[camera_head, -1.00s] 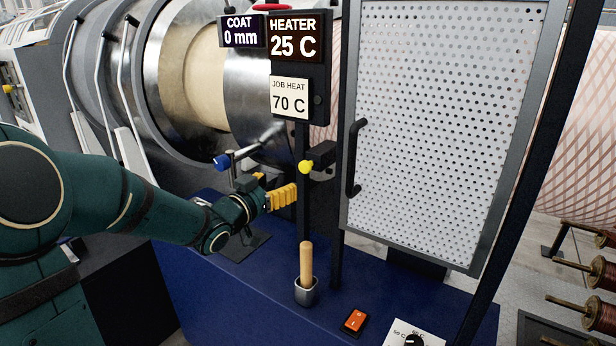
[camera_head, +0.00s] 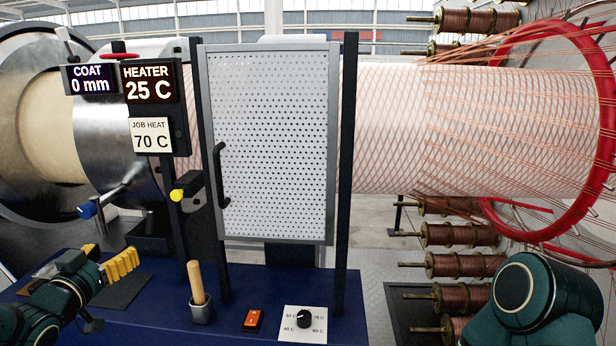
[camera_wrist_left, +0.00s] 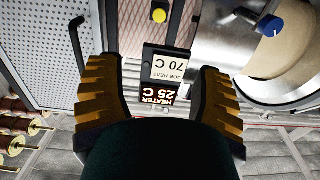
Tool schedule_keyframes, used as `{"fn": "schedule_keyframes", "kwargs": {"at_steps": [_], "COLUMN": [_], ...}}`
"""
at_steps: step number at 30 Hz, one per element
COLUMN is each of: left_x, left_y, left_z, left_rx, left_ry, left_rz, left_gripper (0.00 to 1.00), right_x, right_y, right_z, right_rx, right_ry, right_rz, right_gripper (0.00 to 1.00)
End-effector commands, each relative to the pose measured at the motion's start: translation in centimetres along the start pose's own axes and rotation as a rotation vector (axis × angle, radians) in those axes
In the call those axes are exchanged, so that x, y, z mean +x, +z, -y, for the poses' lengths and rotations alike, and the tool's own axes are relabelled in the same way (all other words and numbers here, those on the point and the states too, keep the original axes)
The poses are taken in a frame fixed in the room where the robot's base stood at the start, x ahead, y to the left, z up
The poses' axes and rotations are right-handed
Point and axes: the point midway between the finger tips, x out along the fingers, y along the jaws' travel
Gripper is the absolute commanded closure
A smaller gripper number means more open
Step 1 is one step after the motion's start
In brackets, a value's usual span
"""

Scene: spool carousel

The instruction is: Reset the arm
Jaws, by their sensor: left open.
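My left arm comes in at the lower left of the head view, and its gripper (camera_head: 122,264) has yellow ridged fingers above the blue bench. In the left wrist view the left gripper (camera_wrist_left: 160,85) is open, its two yellow fingers apart with nothing between them. The job heat card (camera_wrist_left: 168,66) and heater display show behind the gap, upside down. My right arm shows at the lower right of the head view; its gripper is out of the frame.
A wooden-handled tool stands in a grey cup (camera_head: 201,310) on the blue bench (camera_head: 165,325). Beside it are an orange switch (camera_head: 252,320) and a black dial (camera_head: 304,319). A perforated guard door (camera_head: 268,140) with a black handle stands behind. Copper spools (camera_head: 455,265) and a red ring (camera_head: 603,130) are at right.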

Motion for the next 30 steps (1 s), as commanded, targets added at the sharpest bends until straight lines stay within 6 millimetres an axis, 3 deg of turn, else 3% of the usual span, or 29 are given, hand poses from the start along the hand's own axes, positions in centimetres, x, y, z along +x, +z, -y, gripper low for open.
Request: {"fn": "schedule_keyframes", "kwargs": {"at_steps": [1, 7, 13, 17, 21, 25, 30], "left_x": [0.9, 2.2, 0.5, -2.8, -7.9, -12.8, -16.7], "left_y": [3.0, 12.3, 23.4, 30.3, 36.3, 39.8, 41.8], "left_z": [-1.5, -6.0, -12.7, -17.6, -22.8, -26.4, -28.7], "left_rx": [-0.039, -0.156, -0.273, -0.334, -0.384, -0.411, -0.426], "left_ry": [0.012, 0.017, 0.031, 0.047, 0.066, 0.08, 0.09], "left_rz": [0.064, 0.28, 0.578, 0.801, 1.043, 1.233, 1.376], "left_gripper": [0.34, 0.34, 0.34, 0.34, 0.34, 0.34, 0.34], "right_x": [0.0, 0.0, 0.0, 0.0, 0.0, 0.0, 0.0], "right_y": [0.0, -0.1, 0.0, 0.0, 0.0, 0.0, 0.0], "right_z": [0.0, 0.0, 0.0, 0.0, 0.0, 0.0, 0.0], "right_rx": [0.0, 0.0, 0.0, 0.0, 0.0, 0.0, 0.0], "right_ry": [0.0, 0.0, 0.0, 0.0, 0.0, 0.0, 0.0], "right_rz": [0.0, -0.002, -0.001, -0.001, -0.001, -0.001, -0.001], "right_gripper": [1.0, 1.0, 1.0, 1.0, 1.0, 1.0, 1.0]}}
